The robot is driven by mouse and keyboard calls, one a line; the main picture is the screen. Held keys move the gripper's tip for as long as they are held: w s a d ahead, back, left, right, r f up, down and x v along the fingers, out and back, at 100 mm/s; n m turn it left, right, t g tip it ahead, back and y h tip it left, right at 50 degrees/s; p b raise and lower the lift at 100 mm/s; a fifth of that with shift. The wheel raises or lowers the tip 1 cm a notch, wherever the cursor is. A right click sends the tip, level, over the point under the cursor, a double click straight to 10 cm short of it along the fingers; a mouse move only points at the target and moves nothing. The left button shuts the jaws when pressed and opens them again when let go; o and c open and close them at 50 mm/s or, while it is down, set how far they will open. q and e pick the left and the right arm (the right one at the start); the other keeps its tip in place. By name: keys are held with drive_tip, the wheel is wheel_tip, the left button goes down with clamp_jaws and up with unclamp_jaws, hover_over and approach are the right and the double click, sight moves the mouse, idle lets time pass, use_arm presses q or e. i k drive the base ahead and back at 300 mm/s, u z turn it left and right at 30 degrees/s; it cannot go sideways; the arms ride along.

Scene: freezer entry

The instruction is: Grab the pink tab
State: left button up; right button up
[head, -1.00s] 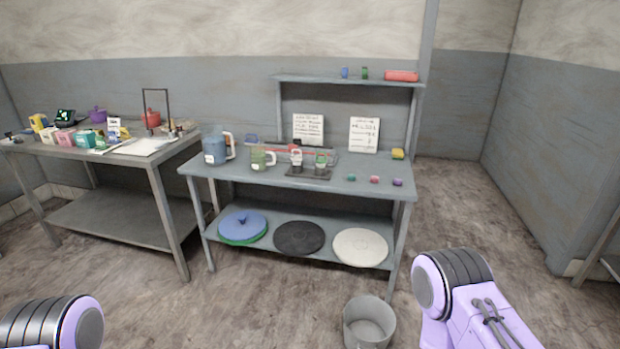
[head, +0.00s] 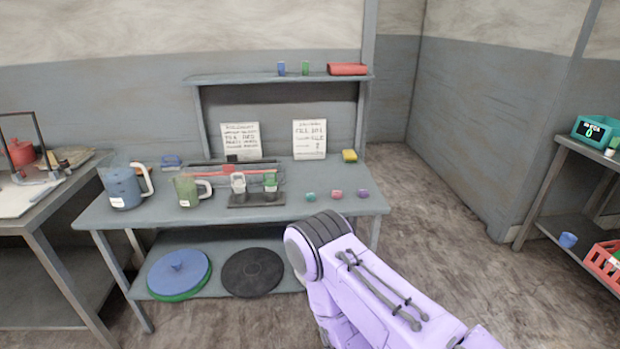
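A small pink tab (head: 336,194) lies on the right part of the grey table (head: 240,213). It sits in a row between a green tab (head: 310,196) and a purple tab (head: 363,193). Part of my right arm reaches in from the lower right, below the tabs in the picture. Neither of my grippers shows in the head view, so their state is hidden.
A blue pitcher (head: 122,188), a green jug (head: 187,191) and a dark tray (head: 256,200) stand left of the tabs. A shelf with a red crate (head: 606,260) is at the far right. The floor between is clear.

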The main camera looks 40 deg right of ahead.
sight(336, 194)
drive_tip(key=i, duration=1)
drive_tip(key=z, duration=2.5)
